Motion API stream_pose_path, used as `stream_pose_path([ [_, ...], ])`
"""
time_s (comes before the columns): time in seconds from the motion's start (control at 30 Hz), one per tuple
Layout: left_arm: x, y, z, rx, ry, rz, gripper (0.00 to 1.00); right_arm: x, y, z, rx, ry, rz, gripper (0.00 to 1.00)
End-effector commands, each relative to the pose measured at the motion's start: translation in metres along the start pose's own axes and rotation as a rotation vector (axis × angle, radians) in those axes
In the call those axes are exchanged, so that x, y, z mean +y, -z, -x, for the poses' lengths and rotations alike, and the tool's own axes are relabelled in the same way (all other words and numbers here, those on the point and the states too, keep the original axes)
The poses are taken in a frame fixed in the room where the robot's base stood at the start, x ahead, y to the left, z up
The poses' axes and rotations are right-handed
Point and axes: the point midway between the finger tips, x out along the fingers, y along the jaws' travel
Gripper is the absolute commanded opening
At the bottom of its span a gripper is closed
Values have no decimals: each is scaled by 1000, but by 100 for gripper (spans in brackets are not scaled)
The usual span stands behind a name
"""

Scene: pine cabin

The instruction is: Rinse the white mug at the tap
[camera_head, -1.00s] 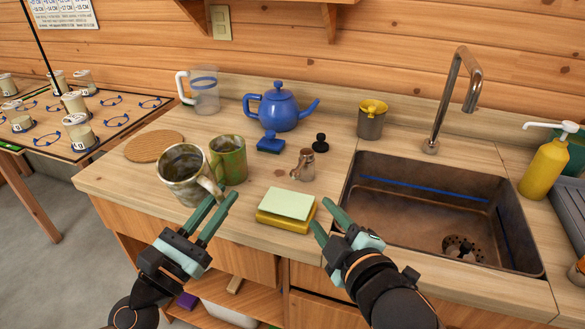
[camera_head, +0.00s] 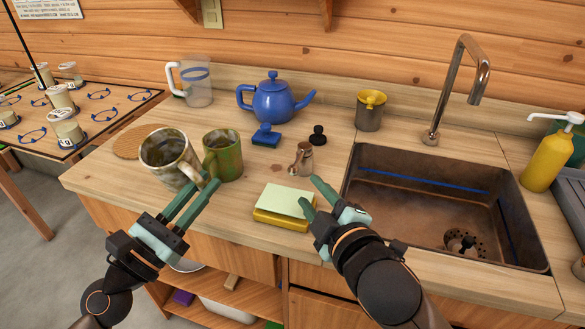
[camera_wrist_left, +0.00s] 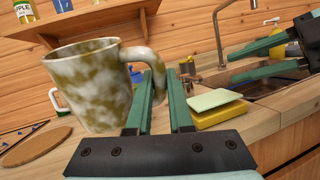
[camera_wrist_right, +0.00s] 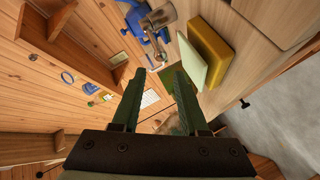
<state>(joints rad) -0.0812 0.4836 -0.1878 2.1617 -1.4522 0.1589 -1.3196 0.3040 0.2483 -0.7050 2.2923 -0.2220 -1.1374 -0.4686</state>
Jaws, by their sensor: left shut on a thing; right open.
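The white mug (camera_head: 166,158), heavily stained green-brown, is tilted at the left of the counter in the head view. My left gripper (camera_head: 205,190) is shut on its handle; the left wrist view shows the mug (camera_wrist_left: 88,88) left of the fingers, with the handle (camera_wrist_left: 148,58) between them. The mug appears slightly above the counter. My right gripper (camera_head: 312,194) is open and empty, right of the sponge and near the sink's left front corner. The tap (camera_head: 440,110) arches over the back of the brown sink (camera_head: 395,215). No water is visible.
A green mug (camera_head: 228,158) stands close right of the white one. A yellow soap bottle (camera_head: 547,165) is at the right.

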Motion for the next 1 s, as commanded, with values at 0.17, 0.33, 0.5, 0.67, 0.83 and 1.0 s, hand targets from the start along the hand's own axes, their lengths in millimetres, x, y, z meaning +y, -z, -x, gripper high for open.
stream_pose_path([
  [0.17, -1, 3, 1, -2, -1, -2, 0, 0, 0, -32, 0, -1, -1, 43],
  [0.33, -1, 6, 2, -2, -1, -2, 0, 0, 0, -63, -1, -1, -1, 43],
  [0.5, -2, 8, 3, -2, -1, -2, 0, 0, 0, -88, 1, 0, -2, 43],
  [0.67, -2, 10, 3, -2, -1, -2, 0, 0, 0, -101, 1, -1, -2, 43],
  [0.83, -2, 10, 3, -2, -1, -2, 0, 0, 0, -106, 1, 0, -2, 43],
  [1.0, -2, 10, 3, -2, -1, -2, 0, 0, 0, -106, 1, 0, -2, 43],
])
